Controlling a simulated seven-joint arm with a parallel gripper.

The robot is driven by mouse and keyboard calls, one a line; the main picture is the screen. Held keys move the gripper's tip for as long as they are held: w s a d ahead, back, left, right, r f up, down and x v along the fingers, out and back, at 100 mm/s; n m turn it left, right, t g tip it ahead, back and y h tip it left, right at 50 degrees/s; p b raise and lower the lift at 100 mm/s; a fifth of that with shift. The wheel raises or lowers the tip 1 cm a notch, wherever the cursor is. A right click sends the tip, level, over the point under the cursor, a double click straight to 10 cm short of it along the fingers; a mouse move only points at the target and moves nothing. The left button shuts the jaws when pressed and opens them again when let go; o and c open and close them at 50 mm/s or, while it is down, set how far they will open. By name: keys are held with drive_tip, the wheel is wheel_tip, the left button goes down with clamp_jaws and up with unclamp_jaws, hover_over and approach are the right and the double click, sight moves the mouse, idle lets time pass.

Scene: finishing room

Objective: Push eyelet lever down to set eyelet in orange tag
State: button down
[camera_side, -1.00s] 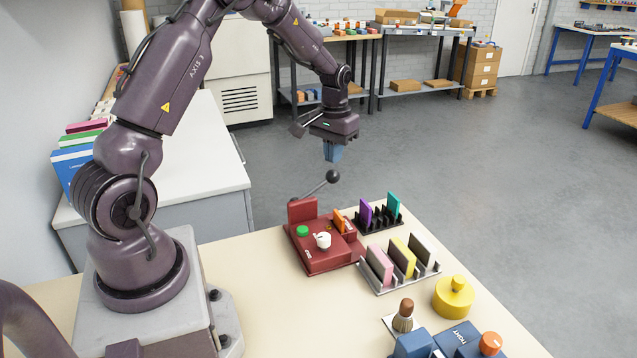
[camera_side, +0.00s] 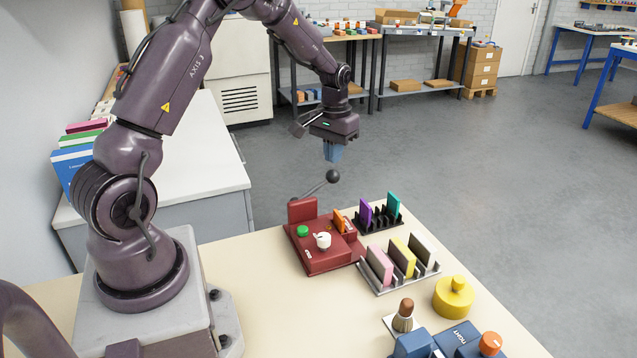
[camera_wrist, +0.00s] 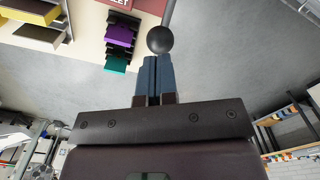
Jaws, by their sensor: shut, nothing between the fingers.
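The red eyelet machine (camera_side: 318,262) stands on the bench with a green button and a white knob on top. Its lever, a thin rod ending in a dark ball knob (camera_side: 333,176), slants up to the right behind it. The orange tag (camera_side: 339,221) stands upright in the machine's right part; whether an eyelet sits in it is too small to tell. My gripper (camera_side: 333,158) is shut and empty, pointing down just above the ball knob. In the wrist view the knob (camera_wrist: 160,40) appears right beyond the closed blue fingertips (camera_wrist: 152,60); I cannot tell whether they touch.
A dark rack with purple (camera_side: 366,214) and teal (camera_side: 393,205) tags stands right of the machine.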

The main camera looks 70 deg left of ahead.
sight(335, 177)
idle(0.7)
drive_tip(key=shift+f, duration=1.3)
drive_tip(key=shift+w+f, duration=0.15)
drive_tip(key=shift+f, duration=0.8)
drive_tip(key=shift+w+f, duration=0.15)
drive_tip(key=shift+f, duration=0.75)
drive_tip(key=shift+f, duration=1.4)
